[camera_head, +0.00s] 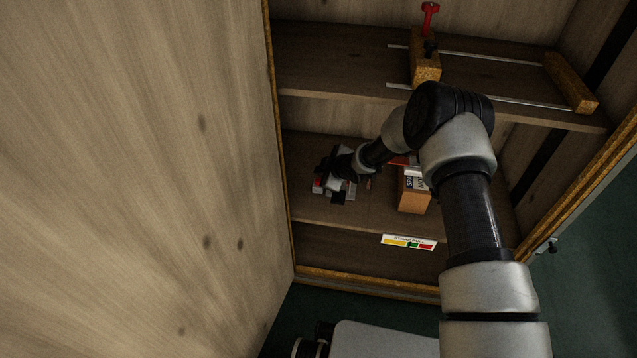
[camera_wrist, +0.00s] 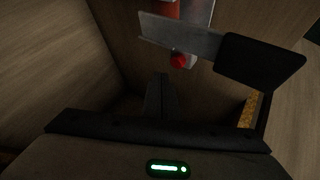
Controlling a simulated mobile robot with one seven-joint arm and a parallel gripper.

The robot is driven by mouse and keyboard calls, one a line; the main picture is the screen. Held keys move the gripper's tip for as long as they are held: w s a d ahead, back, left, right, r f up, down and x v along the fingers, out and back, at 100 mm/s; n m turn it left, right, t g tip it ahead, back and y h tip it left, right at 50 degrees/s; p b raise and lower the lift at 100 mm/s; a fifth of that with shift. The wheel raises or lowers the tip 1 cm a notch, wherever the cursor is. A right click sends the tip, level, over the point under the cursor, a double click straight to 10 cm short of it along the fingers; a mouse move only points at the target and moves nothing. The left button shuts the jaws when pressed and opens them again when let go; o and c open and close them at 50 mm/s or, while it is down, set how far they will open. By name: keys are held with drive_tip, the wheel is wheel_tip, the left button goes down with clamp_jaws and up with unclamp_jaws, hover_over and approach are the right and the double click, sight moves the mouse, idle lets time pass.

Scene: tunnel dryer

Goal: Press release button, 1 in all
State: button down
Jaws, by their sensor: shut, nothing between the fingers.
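A small round red button (camera_wrist: 178,61) shows in the wrist view, at the lower edge of a grey metal plate (camera_wrist: 185,38). I take it to be the release button. A black handle (camera_wrist: 262,60) extends from the plate to the right. My gripper (camera_wrist: 161,78) has its fingers together and empty. Its tips appear just below and left of the button in the picture; I cannot tell whether they touch it. In the head view my gripper (camera_head: 337,183) is low in the cabinet, over a small grey and red device (camera_head: 349,188) that it partly hides.
A cardboard-coloured box (camera_head: 412,200) stands right of the device on the same shelf. A label with yellow, green and red (camera_head: 408,242) is on the shelf front. Above, a shelf carries a wooden block with a red-handled part (camera_head: 429,20). A large wooden panel (camera_head: 150,170) bounds the left.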

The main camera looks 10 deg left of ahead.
drive_tip(key=shift+f, duration=0.55)
idle(1.7)
drive_tip(key=shift+f, duration=0.45)
drive_tip(key=shift+f, duration=0.6)
idle(0.8)
drive_tip(key=shift+r+p, duration=0.45)
drive_tip(key=shift+r, duration=0.55)
wheel_tip(320, 180, up, 5)
drive_tip(key=shift+p, duration=1.2)
